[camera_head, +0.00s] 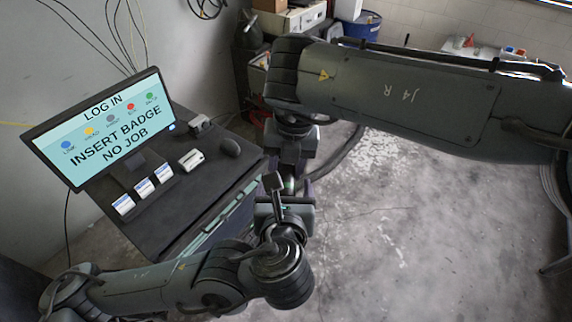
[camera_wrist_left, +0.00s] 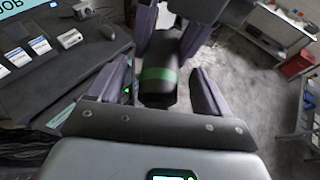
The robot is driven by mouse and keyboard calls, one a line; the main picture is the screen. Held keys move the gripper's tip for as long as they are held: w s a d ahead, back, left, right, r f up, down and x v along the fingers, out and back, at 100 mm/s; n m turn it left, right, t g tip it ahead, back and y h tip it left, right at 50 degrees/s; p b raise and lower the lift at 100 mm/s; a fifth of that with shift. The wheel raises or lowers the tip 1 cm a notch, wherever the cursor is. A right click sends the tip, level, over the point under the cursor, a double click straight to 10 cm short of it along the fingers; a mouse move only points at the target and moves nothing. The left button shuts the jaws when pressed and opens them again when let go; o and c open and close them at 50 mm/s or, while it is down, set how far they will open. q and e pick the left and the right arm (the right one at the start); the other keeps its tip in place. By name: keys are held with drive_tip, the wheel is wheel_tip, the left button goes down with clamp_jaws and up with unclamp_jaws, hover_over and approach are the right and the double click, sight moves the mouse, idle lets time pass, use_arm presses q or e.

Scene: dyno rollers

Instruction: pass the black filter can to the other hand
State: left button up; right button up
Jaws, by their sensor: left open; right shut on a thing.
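The black filter can (camera_wrist_left: 158,88) with a green band shows in the left wrist view, held at its far end by my right gripper (camera_wrist_left: 172,35). My left gripper (camera_wrist_left: 160,72) is open, with one finger on each side of the can. Gaps show between the can and both fingers. In the head view my left gripper (camera_head: 285,200) and my right gripper (camera_head: 291,168) face each other close together beside the desk. There the can is mostly hidden by the grippers.
A blue drum (camera_head: 360,26) and shelves stand at the back. The concrete floor (camera_head: 420,220) at the right is mostly clear.

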use_arm(q)
drive_tip(key=f+v, duration=0.1)
drive_tip(key=v, duration=0.6)
drive_tip(key=s+a+f+n+g+h, duration=0.1)
drive_tip(key=s+a+f+n+g, duration=0.15)
drive_tip(key=f+n, duration=0.6)
drive_tip(key=s+a+f+n+g+h, duration=0.15)
drive_tip(key=a+f+n+g, duration=0.25)
drive_tip(key=f+n, duration=0.4)
drive_tip(key=s+a+f+n+g+y, duration=0.2)
drive_tip(key=s+a+f+n+g, duration=0.1)
drive_tip(key=s+a+f+n, duration=0.9)
drive_tip(key=a+f+n, duration=0.2)
drive_tip(key=a+n, duration=0.1)
drive_tip(key=n, duration=0.2)
drive_tip(key=shift+s+a+n, duration=0.15)
drive_tip(key=shift+s+n, duration=0.15)
drive_tip(key=shift+n, duration=0.05)
